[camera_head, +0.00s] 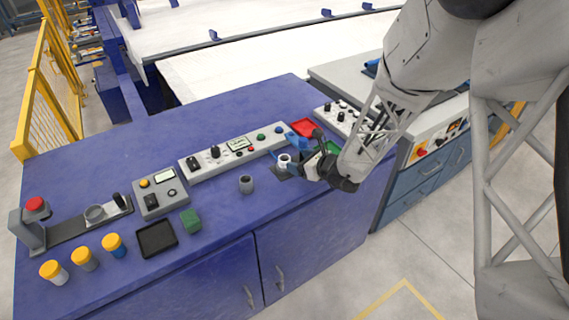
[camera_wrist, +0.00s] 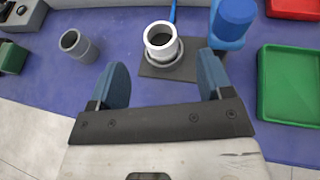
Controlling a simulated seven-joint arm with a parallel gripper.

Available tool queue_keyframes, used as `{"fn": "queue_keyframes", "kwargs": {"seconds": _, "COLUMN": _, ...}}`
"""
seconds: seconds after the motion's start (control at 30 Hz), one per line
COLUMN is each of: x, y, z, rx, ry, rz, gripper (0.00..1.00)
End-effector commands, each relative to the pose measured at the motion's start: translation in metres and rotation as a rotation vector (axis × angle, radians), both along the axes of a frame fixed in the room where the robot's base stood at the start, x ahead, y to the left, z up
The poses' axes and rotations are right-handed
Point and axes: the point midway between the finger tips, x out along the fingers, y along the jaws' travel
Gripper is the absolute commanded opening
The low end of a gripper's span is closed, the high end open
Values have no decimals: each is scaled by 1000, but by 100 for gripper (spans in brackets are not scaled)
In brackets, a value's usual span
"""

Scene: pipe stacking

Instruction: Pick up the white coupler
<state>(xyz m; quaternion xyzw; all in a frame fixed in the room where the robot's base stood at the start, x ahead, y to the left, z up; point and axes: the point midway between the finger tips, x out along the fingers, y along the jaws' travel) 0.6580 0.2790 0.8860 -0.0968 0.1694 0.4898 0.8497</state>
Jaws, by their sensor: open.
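The white coupler (camera_wrist: 160,34) is a short white ring, standing upright in or on a grey round fitting (camera_wrist: 164,58) on a dark square plate (camera_wrist: 190,69). It also shows in the head view (camera_head: 284,158), partly beside my gripper. My gripper (camera_wrist: 162,67) is open and empty. Its two blue fingers are spread on the near side of the coupler, which lies beyond the gap between the fingertips and is apart from them.
A grey pipe piece (camera_wrist: 80,46) stands left of the coupler. A blue cylinder (camera_wrist: 236,14) stands close to the right finger. A green tray (camera_wrist: 290,85) and a red tray (camera_wrist: 293,8) lie further right. A control panel (camera_head: 235,148) runs behind on the blue bench.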

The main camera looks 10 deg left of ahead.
Motion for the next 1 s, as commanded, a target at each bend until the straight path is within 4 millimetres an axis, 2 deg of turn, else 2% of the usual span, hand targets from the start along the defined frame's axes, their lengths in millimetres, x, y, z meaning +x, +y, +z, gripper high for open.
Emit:
{"fn": "queue_keyframes", "kwargs": {"seconds": 0.27, "x": 1, "y": 3, "z": -1, "rx": 0, "ry": 0, "rz": 1, "gripper": 73}}
{"fn": "queue_keyframes", "kwargs": {"seconds": 0.6, "x": 11, "y": 20, "z": -9, "rx": -1, "ry": -1, "rz": 3, "gripper": 73}}
{"fn": "queue_keyframes", "kwargs": {"seconds": 1.0, "x": 12, "y": 21, "z": -10, "rx": -1, "ry": -1, "rz": 2, "gripper": 73}}
